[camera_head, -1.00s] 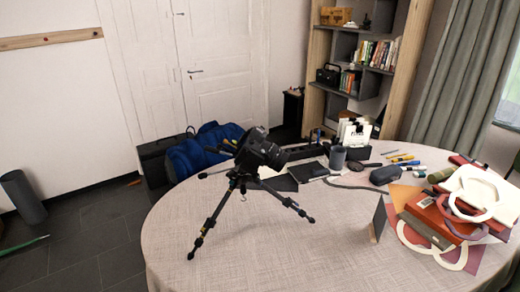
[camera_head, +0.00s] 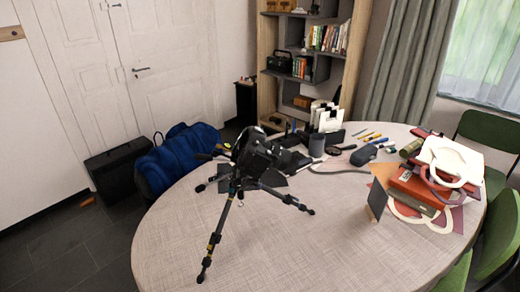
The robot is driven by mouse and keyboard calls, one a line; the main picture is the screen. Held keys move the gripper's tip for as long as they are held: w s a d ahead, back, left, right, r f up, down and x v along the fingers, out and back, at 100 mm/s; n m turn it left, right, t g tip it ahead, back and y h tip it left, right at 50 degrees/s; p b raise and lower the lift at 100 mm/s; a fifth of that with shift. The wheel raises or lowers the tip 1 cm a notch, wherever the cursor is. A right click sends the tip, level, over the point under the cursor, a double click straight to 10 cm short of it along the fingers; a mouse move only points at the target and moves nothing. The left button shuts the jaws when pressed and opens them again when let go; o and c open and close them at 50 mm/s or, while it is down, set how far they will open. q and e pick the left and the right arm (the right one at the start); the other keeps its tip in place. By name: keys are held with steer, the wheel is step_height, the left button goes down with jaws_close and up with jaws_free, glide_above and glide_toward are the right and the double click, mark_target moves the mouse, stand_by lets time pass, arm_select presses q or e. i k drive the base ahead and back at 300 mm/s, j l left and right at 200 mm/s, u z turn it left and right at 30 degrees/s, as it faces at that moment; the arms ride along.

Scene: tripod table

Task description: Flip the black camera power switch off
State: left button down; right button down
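The black camera (camera_head: 258,152) sits on a black tripod (camera_head: 222,222) that stands with spread legs on the round table (camera_head: 310,245). The camera is on the table's left part, near the edge by the blue bag. Its power switch is too small to make out at this distance. Neither of my grippers shows in the head view.
A dark upright panel (camera_head: 377,199) and a pile of bags and books (camera_head: 425,185) are at the right. A blue bag (camera_head: 178,158) is beside the table. The table's front is clear.

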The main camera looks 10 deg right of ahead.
mark_target(275, 158)
steer(key=i+j+z, duration=0.15)
steer(key=j, duration=0.4)
steer(key=i+j+z, duration=0.1)
steer(key=j, duration=0.45)
steer(key=j+z, duration=0.15)
steer(key=j, duration=0.4)
steer(key=i, duration=0.05)
